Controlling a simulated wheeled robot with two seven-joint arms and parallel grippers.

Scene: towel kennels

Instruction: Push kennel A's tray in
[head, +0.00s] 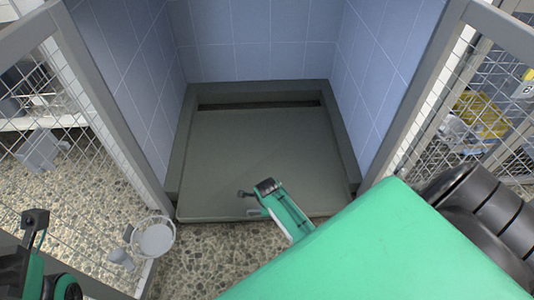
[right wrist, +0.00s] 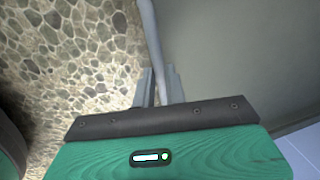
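A flat grey tray (head: 225,150) lies on the floor of a blue-tiled kennel; no letter label shows. A dark gap (head: 260,102) lies behind its back edge, and its front edge sits a little forward of the kennel frame. My right gripper (head: 256,190) is over the front part of the tray. In the right wrist view its fingers (right wrist: 158,88) stand a narrow distance apart, with the tray's front edge (right wrist: 150,35) running down towards the gap between them. Contact or grip on the edge is unclear. My left gripper (head: 52,252) is open and empty at lower left.
Mesh panels with grey frames (head: 110,110) stand at both sides of the kennel. A pale round bowl (head: 154,238) is on the pebbled floor at left, close to the tray's front corner. Yellow goods (head: 478,112) show behind the right mesh.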

